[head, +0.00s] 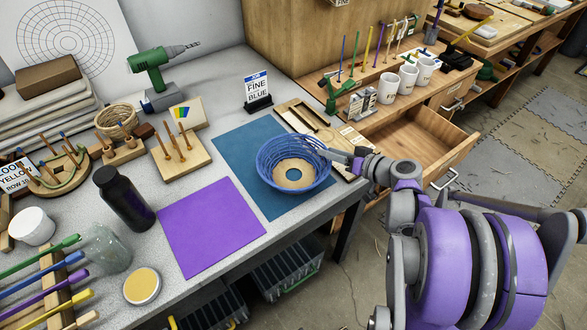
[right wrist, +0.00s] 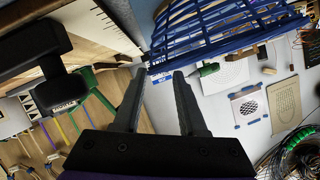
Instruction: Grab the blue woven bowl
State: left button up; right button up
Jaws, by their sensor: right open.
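My right gripper (head: 332,154) comes in from the right at the bowl's right rim. In the right wrist view the gripper (right wrist: 160,72) has its two fingers apart with nothing held between them. The bowl's blue weave (right wrist: 220,35) fills the top there, close beyond the fingertips. I cannot tell whether the fingers touch the rim. My left gripper is out of view.
A purple mat (head: 212,226) lies left of the blue mat. A "FINE BLUE" sign (head: 257,90) stands behind the bowl. A wooden tray (head: 305,122) lies close behind the gripper. An open drawer (head: 420,137) juts out at the right. A black bottle (head: 124,198) stands at the left.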

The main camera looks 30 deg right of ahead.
aim_at(319, 147)
jog(key=x, duration=0.5)
jog(key=shift+d+f, duration=0.1)
grip_shut()
dwell(1.2)
